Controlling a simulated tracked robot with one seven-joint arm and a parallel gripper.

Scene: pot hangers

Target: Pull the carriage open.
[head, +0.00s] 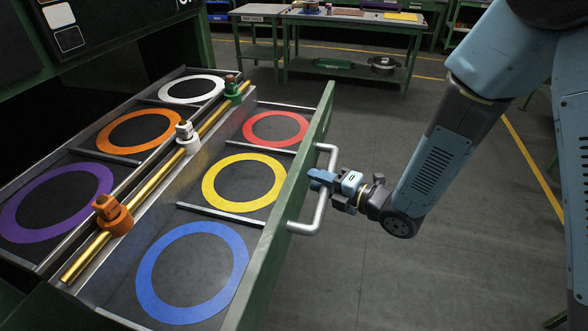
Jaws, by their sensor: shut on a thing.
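The carriage is a green-fronted drawer (286,218) that stands pulled out of a dark green housing on the left. Its grey handle (308,226) is a bar on the outer side of the front panel. My gripper (316,179) is at the middle of the handle bar, shut on it, with the arm reaching in from the right. The fingertips are small and partly hidden at the bar.
The drawer holds coloured rings, including a blue ring (190,272) and a yellow ring (243,182). A brass rail (155,176) carries orange, white and green pieces. The floor right of the drawer is clear. Workbenches (350,28) stand behind.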

